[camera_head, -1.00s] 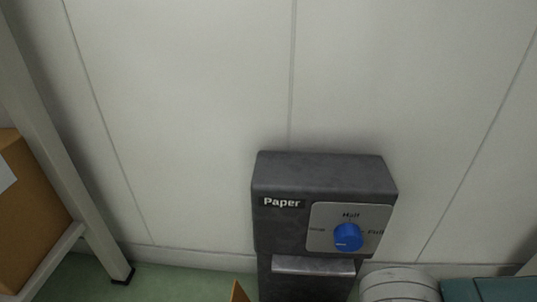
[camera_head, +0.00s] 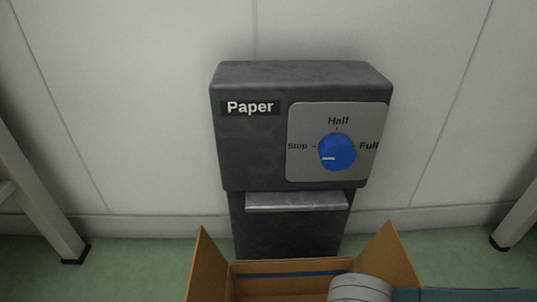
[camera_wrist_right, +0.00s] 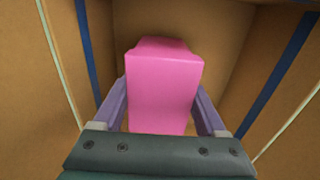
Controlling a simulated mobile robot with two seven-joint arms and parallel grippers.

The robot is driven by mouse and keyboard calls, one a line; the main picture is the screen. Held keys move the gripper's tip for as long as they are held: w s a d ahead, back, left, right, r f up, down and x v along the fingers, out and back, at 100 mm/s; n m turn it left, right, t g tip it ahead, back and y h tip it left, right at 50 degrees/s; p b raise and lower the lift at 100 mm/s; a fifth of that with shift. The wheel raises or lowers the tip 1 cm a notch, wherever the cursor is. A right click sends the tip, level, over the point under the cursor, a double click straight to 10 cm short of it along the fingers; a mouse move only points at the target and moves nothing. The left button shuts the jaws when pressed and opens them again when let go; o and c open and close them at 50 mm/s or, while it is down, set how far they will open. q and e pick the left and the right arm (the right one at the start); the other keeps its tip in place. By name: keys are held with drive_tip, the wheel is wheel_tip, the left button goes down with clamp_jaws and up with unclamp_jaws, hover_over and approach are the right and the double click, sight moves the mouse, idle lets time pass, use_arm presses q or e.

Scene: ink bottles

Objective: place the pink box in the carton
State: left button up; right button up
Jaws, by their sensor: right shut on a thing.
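The pink box (camera_wrist_right: 164,90) is in the right wrist view, between the two purple fingers of my right gripper (camera_wrist_right: 164,108). The gripper is shut on it. Brown cardboard walls of the carton (camera_wrist_right: 215,35) with blue stripes surround the box, so it is inside the carton or at its mouth; I cannot tell whether it touches the bottom. In the head view the open carton (camera_head: 203,268) stands at the bottom, its flaps spread, and my right arm reaches over its right part. The pink box and right fingers are hidden there. My left gripper is not in view.
A dark grey machine (camera_head: 250,150) labelled "Paper" stands behind the carton against a pale wall. Its blue knob (camera_head: 337,152) sits on a plate marked Stop, Half and Full. Pale posts (camera_head: 40,205) stand at the left and right. Green floor (camera_head: 150,255) shows between them.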

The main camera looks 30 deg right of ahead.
wheel_tip(320, 180, down, 2)
drive_tip(key=shift+f+b, duration=0.15)
drive_tip(key=shift+b, duration=0.2)
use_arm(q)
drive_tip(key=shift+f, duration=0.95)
use_arm(e)
drive_tip(key=o, duration=1.5)
wheel_tip(320, 180, up, 12)
drive_tip(key=p, duration=0.9)
drive_tip(key=shift+f+p, duration=0.1)
drive_tip(key=shift+p, duration=0.25)
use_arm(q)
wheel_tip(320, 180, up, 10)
use_arm(e)
drive_tip(key=shift+r, duration=0.3)
